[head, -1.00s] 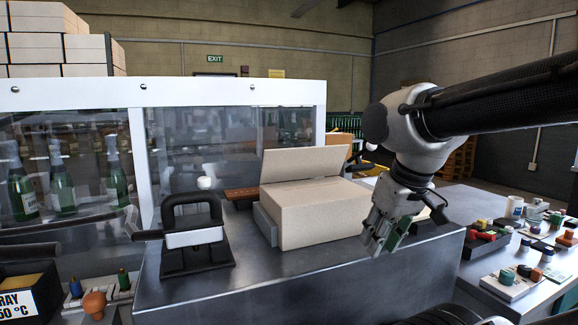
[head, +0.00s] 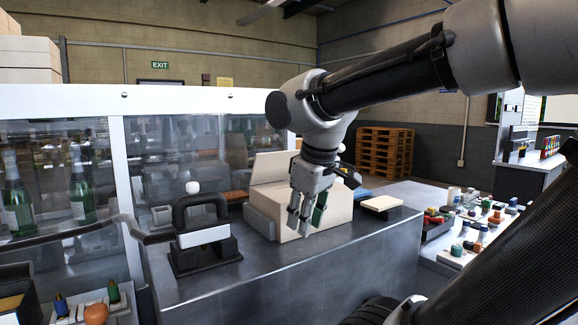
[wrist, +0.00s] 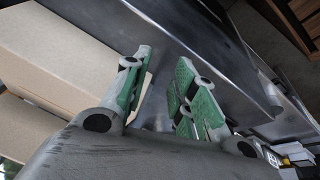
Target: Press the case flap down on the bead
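The cardboard case (head: 262,205) stands on the steel bench with its flap (head: 268,167) raised at the back. My gripper (head: 299,228) hangs fingers down in front of the case in the head view and covers part of it. In the wrist view, the case (wrist: 75,45) fills the upper left, beside the left finger. My gripper (wrist: 163,57) has its green-padded fingers apart with nothing between them. I cannot tell whether a finger touches the case. The bead is not visible.
A black handled device (head: 203,238) stands left of the case on the bench (head: 300,275). A clear-walled enclosure with a white frame (head: 60,130) runs behind at the left. Coloured small parts (head: 480,225) crowd the right table. The bench front is clear.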

